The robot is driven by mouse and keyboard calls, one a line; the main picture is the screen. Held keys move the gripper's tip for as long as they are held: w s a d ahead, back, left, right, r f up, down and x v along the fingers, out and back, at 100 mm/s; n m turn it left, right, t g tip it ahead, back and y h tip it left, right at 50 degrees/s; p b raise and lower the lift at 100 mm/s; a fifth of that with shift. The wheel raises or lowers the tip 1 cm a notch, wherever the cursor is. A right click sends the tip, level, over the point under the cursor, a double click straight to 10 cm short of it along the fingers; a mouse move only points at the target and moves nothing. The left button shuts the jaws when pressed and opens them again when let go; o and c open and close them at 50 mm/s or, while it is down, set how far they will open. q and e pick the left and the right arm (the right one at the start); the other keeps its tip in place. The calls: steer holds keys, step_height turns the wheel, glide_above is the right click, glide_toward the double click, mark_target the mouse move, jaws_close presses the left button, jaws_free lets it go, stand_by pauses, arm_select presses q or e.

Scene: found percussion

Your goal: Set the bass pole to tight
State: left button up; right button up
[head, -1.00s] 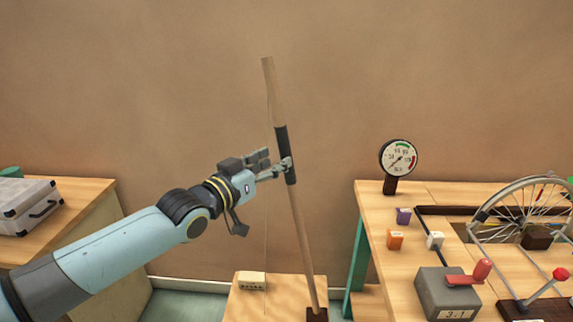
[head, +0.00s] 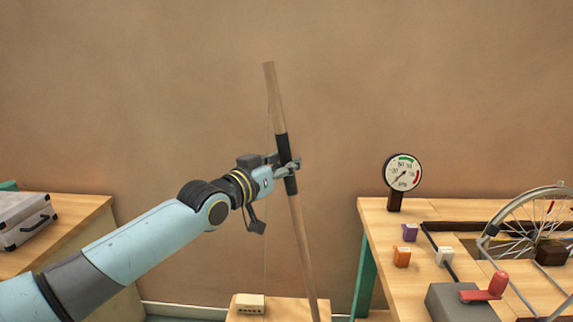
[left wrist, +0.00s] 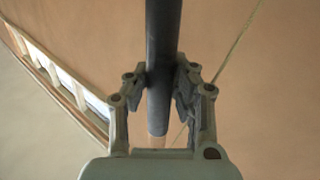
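The bass pole (head: 300,230) is a long wooden stick with a black grip sleeve (head: 281,150). It stands tilted, its top leaning left, and its foot is cut off by the lower picture edge. A thin string (head: 266,240) hangs to its left. My left gripper (head: 291,165) has its fingers on both sides of the black sleeve and appears closed on it. In the left wrist view, the dark sleeve (left wrist: 163,40) runs between the two fingers, which seem to touch it. My right gripper is not in view.
A low wooden platform (head: 285,308) bears a small cream block (head: 250,304). To the right, a table holds a dial gauge (head: 403,172), coloured blocks, a red-handled grey box (head: 455,303) and a spoked wheel (head: 515,225). A grey case (head: 22,217) is at left.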

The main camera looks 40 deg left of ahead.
arm_select(q)
jaws_close()
steer(key=w+d+m+g, duration=0.2)
steer(key=w+d, duration=0.7)
steer(key=d, duration=0.5)
steer(key=shift+d+f+m, duration=0.15)
steer(key=shift+d+m, duration=0.05)
steer(key=shift+m, duration=0.1)
steer(key=shift+c, duration=0.3)
jaws_free()
steer(key=o, duration=0.7)
steer(key=shift+d+r, duration=0.2)
steer(key=shift+d, duration=0.25)
steer(key=shift+c, duration=0.2)
steer(key=shift+a, duration=0.1)
